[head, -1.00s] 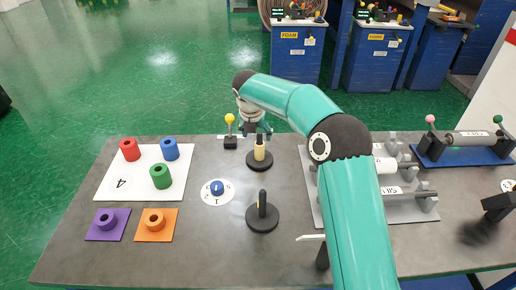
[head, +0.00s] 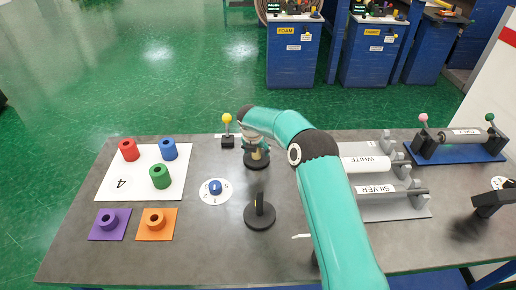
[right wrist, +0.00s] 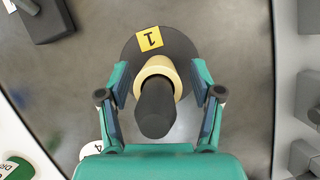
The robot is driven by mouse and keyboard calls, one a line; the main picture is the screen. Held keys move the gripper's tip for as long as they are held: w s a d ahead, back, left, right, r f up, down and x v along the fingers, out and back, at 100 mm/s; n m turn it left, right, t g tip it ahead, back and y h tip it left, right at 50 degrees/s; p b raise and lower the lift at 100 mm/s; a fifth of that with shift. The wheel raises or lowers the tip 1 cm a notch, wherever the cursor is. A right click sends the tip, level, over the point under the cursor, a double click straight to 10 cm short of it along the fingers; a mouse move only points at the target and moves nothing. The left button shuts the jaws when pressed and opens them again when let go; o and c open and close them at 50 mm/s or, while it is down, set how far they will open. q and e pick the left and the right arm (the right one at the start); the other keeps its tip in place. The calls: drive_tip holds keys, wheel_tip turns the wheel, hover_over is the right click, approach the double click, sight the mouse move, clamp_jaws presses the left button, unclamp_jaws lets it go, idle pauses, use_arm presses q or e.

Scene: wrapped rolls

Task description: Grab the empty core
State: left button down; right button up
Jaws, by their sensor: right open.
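The empty core (head: 257,155) is a short cream tube standing upright on a dark post with a round black base (head: 255,165). In the right wrist view my right gripper (right wrist: 159,88) is open, with one finger on each side of the core and visible gaps between. My left gripper is not in view.
A second black base with a post (head: 260,213) stands in front. A yellow-knobbed stand (head: 227,138) is behind left. A grey rack with white and silver rolls (head: 392,210) lies right. Red, blue and green rings sit on a white mat (head: 117,186).

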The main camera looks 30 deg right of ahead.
drive_tip(key=c, duration=1.2)
drive_tip(key=shift+r, duration=0.15)
